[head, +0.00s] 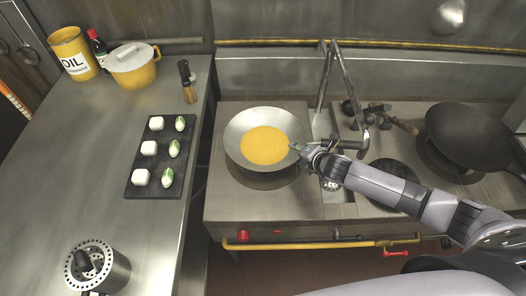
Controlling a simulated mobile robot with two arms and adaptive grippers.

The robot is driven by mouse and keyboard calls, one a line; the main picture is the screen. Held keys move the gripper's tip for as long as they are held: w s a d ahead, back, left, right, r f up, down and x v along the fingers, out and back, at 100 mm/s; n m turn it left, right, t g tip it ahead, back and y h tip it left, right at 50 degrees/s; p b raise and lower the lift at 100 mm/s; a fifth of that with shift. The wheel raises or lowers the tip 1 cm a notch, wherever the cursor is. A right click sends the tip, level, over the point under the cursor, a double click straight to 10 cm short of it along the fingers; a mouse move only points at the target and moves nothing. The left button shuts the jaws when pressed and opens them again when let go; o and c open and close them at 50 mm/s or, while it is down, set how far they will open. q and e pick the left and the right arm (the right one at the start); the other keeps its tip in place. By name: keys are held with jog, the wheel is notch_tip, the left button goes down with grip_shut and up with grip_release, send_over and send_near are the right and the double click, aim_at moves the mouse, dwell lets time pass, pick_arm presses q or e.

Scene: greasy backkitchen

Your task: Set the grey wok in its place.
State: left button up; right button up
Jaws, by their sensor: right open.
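The grey wok (237,148) is at the left burner of the stove, upright, with a flat yellow-orange filling (264,146) in its bottom. A dark burner ring (262,181) shows below its near edge; the rest of the ring is hidden under the wok, and I cannot tell how squarely it sits. My right gripper (297,149) reaches in from the right and is at the wok's right rim with its jaws open. I cannot tell whether a finger touches the rim. My left gripper is not in view.
A dark wok (466,135) stands at the right burner. A tall faucet (325,80) rises mid-stove. The left counter holds a black board (157,178) with white and green pieces, a perforated canister (112,272), a yellow pot (134,72) and an oil tin (72,48).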

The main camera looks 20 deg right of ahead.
jog(key=a+p+v, duration=0.1)
jog(key=p+v, duration=0.2)
jog(key=v, duration=0.3)
jog(key=shift+d+p, duration=0.3)
jog(key=shift+d, duration=0.15)
dwell(0.5)
jog(key=v, duration=0.7)
dwell(0.9)
